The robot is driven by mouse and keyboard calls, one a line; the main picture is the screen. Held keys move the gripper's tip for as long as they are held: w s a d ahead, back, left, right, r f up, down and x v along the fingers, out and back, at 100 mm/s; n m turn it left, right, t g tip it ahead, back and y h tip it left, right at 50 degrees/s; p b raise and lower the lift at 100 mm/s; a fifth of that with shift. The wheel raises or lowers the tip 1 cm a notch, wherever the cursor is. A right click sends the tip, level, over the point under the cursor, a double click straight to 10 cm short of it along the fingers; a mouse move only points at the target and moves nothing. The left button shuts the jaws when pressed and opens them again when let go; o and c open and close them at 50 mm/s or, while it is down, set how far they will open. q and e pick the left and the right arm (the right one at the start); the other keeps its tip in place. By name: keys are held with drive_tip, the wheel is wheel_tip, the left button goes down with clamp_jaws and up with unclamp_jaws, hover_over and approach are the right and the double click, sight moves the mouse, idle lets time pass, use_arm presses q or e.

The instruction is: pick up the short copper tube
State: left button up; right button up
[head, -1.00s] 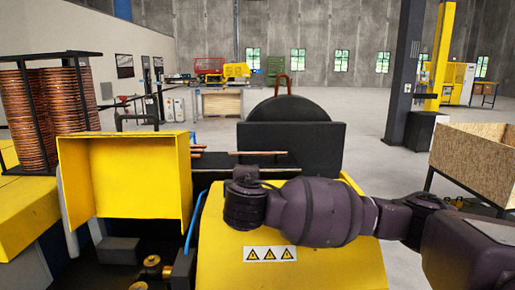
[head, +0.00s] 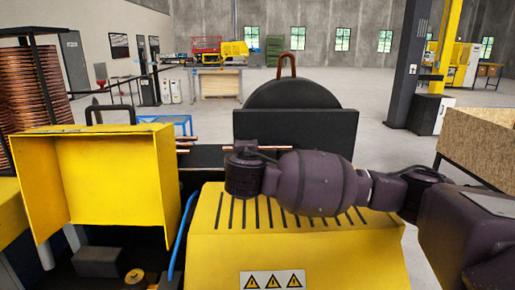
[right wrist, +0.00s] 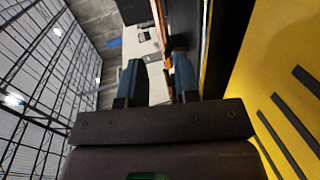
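Copper tube pieces show in the head view at the black machine bed. One tube (head: 270,148) lies across the bed just beyond my right wrist. Two short copper ends (head: 188,139) show to its left, beside the yellow cover. I cannot tell which is the short tube. My right arm reaches in from the right over the yellow slotted housing, and its wrist hides the fingers in the head view. In the right wrist view my right gripper (right wrist: 158,82) has its two dark blue fingers apart. A thin orange strip shows between them, unclear whether tube. My left gripper is out of view.
An open yellow cover (head: 115,185) stands at left, with a blue hose (head: 181,235) beside it. A black block with a round disc (head: 295,125) stands behind the bed. Copper coils (head: 35,105) are far left; a wooden crate (head: 480,140) is at right.

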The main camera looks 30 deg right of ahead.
drive_tip(key=shift+a+p+x, duration=0.2)
drive_tip(key=shift+p+x, duration=0.15)
drive_tip(key=shift+x, duration=3.5)
drive_tip(key=shift+f, duration=0.15)
clamp_jaws()
